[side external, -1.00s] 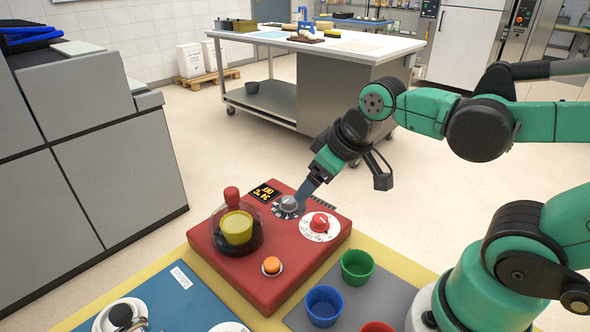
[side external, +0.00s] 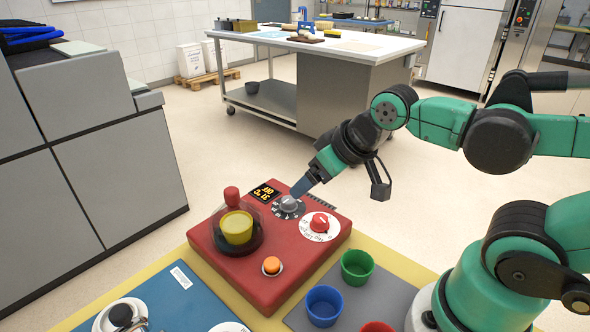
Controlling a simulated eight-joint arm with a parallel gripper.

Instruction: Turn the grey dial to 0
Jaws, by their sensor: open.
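The grey dial (side external: 289,203) sits on a dark round scale at the back of the red control box (side external: 270,285). The scale's marks are too small to read. My gripper (side external: 298,192) reaches down from the upper right, with its fingertips at the dial's upper right side. It is open; whether a finger touches the dial cannot be told. The far finger and part of the scale are hidden. A small display (side external: 265,191) with orange characters sits left of the dial, too small to read surely.
A red knob (side external: 320,222) on a white scale stands close right of the dial. Blue (side external: 324,306) and green (side external: 357,267) cups stand at the front right.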

